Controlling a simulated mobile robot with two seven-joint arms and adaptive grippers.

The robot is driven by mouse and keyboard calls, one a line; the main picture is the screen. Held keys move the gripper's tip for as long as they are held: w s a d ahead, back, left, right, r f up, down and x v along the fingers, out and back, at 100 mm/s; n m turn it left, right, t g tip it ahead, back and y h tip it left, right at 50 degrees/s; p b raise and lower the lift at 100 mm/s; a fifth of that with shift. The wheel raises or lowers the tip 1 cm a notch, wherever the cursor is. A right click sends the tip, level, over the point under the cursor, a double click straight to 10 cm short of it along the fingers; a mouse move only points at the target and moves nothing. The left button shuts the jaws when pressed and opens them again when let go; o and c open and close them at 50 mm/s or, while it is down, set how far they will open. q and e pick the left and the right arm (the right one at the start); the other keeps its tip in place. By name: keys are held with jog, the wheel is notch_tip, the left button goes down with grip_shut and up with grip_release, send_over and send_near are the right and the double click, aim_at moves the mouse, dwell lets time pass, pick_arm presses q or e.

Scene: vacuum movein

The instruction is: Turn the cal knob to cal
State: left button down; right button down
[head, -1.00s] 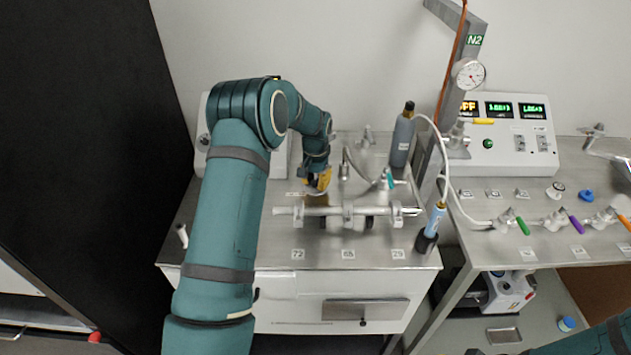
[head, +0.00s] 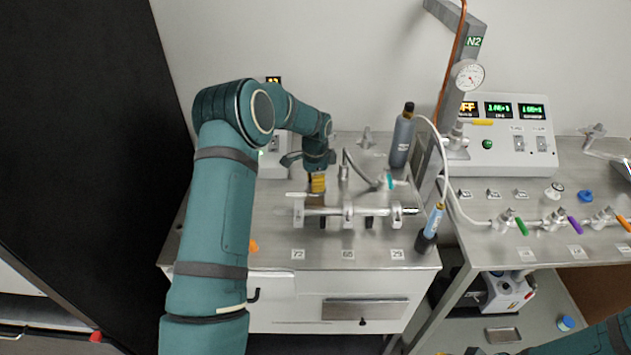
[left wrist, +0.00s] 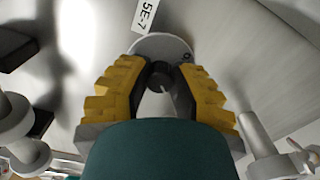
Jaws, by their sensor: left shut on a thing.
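My left gripper (head: 318,184) points down at the bench top, just behind the horizontal metal tube assembly. In the left wrist view, its yellow-padded fingers (left wrist: 160,88) are shut on a small dark round knob (left wrist: 160,73). I take this for the cal knob, but its markings cannot be read. A pale round plate (left wrist: 162,44) shows around and beyond the knob. A white label (left wrist: 146,14) reading 5E-7 lies by the plate. The knob is hidden by the gripper in the head view. My right gripper is out of view.
The metal tube assembly (head: 330,211) lies close in front of my left gripper. A grey bottle (head: 402,140) stands to the right, with a blue-labelled tube (head: 434,218) nearer. A display console (head: 503,140) stands on the right bench, behind several coloured valves.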

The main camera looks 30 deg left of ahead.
pick_arm(q)
jog(key=shift+s+f+m, duration=0.1)
jog(key=shift+m, duration=0.2)
dwell(0.4)
jog(key=c, duration=0.7)
grip_release()
jog(key=shift+c, duration=0.2)
notch_tip(320, 180, up, 12)
